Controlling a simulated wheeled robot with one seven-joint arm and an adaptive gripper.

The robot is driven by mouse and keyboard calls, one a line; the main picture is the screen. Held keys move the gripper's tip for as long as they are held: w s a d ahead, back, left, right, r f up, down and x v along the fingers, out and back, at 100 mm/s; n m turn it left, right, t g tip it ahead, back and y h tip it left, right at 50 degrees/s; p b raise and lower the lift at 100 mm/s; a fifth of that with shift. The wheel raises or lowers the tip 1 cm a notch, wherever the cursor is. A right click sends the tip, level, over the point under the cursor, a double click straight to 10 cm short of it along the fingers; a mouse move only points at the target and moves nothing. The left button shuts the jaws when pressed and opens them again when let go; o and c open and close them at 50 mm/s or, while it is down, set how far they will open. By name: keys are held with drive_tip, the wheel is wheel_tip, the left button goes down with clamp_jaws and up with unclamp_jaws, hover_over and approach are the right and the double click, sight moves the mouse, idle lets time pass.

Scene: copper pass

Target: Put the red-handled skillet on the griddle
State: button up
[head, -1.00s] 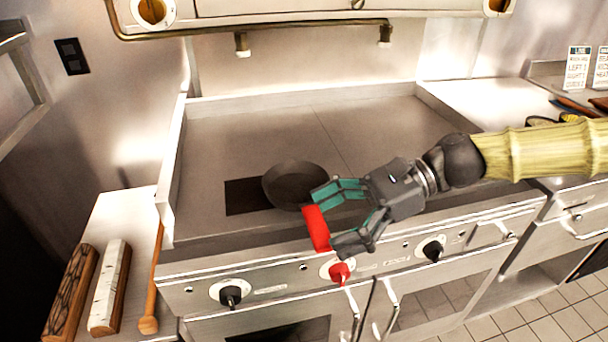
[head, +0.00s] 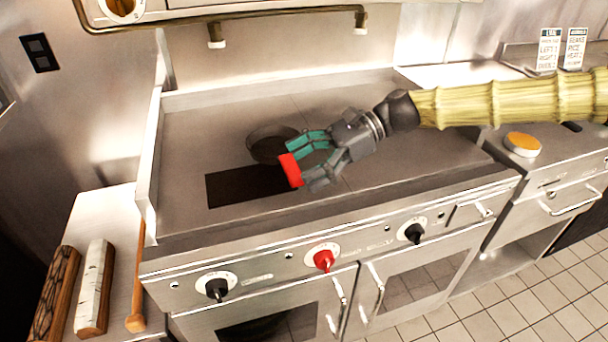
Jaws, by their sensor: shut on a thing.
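The skillet (head: 268,143) is a dark round pan with a thick red handle (head: 290,171). It is over the griddle (head: 385,130), a wide flat steel plate with raised side and back walls. My gripper (head: 305,162) is shut on the red handle, reaching in from the right. The pan lies behind the gripper, toward the back of the griddle. Part of the pan's near side is hidden by the fingers. I cannot tell whether the pan touches the plate. A dark rectangle (head: 245,186) lies on the griddle surface in front of the pan.
Control knobs, one of them red (head: 323,259), line the griddle's front. A brass pipe (head: 230,20) runs above the back. A left side counter (head: 105,210) holds wooden items. A round orange-topped thing (head: 522,144) stands on the right counter. The griddle's right half is clear below my arm.

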drive_tip(key=shift+f, duration=1.6)
drive_tip(key=o, duration=1.6)
drive_tip(key=shift+o, duration=0.2)
drive_tip(key=v, duration=1.2)
